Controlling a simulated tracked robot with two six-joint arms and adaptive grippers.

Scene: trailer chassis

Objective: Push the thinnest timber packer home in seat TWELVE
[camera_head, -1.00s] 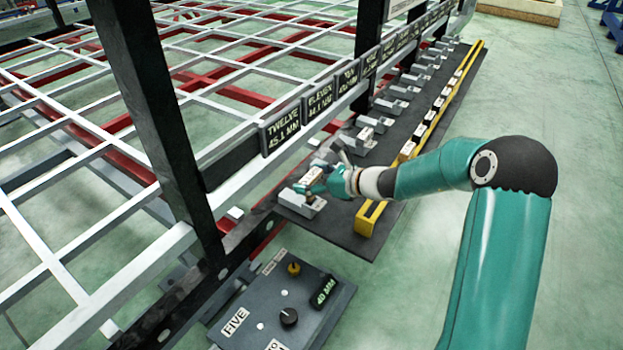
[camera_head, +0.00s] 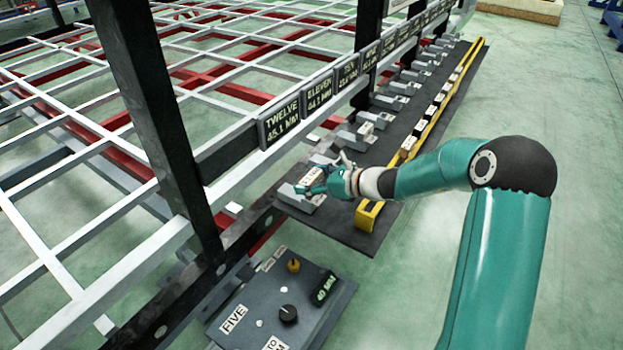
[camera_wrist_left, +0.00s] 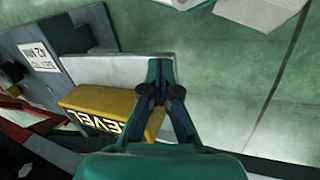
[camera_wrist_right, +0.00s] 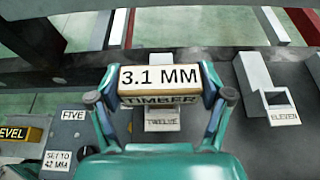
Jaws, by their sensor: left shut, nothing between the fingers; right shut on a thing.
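My right gripper (camera_head: 320,184) is shut on a pale timber packer (camera_wrist_right: 158,78) marked 3.1 MM TIMBER. In the right wrist view, the packer lies level across the two fingers. Seat TWELVE (camera_wrist_right: 162,123), a grey block with a label, shows just beyond and below it, partly hidden by the packer. In the head view, the packer is over the near grey seat block (camera_head: 303,204); I cannot tell whether they touch. My left gripper (camera_wrist_left: 158,93) is shut and empty beside a yellow block marked LEVEL (camera_wrist_left: 95,108); it is out of the head view.
The sign TWELVE 45.1 MM (camera_head: 282,124) hangs on the chassis rail above the seats. Seat ELEVEN (camera_wrist_right: 280,101) stands to the right. A yellow rack (camera_head: 367,217) with several packers runs alongside. A control box (camera_head: 262,322) marked FIVE is at the front.

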